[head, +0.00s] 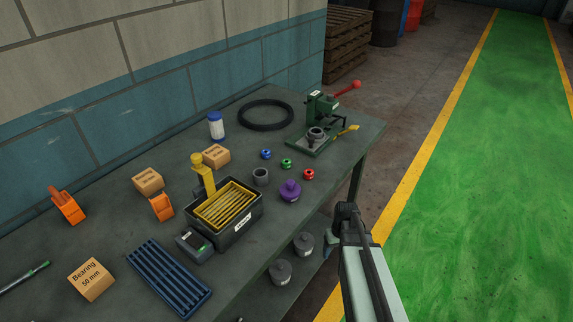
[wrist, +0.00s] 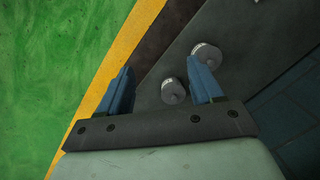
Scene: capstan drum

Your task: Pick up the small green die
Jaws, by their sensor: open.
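The small green die (head: 286,163) is a short round piece with a hole. It lies on the grey workbench between a blue die (head: 266,154) and a red die (head: 309,174). My gripper (head: 346,210) is beyond the bench's right edge, apart from the die and nearer the camera. In the wrist view my gripper (wrist: 161,72) shows two blue fingers spread apart with nothing between them. The green die is not in the wrist view.
A purple knobbed piece (head: 290,191) and a grey ring (head: 261,176) stand near the dies. A green press (head: 318,125) with a red-knobbed lever stands behind right. A black bin (head: 240,232) is to the left. Grey weights (wrist: 173,92) sit on the lower shelf.

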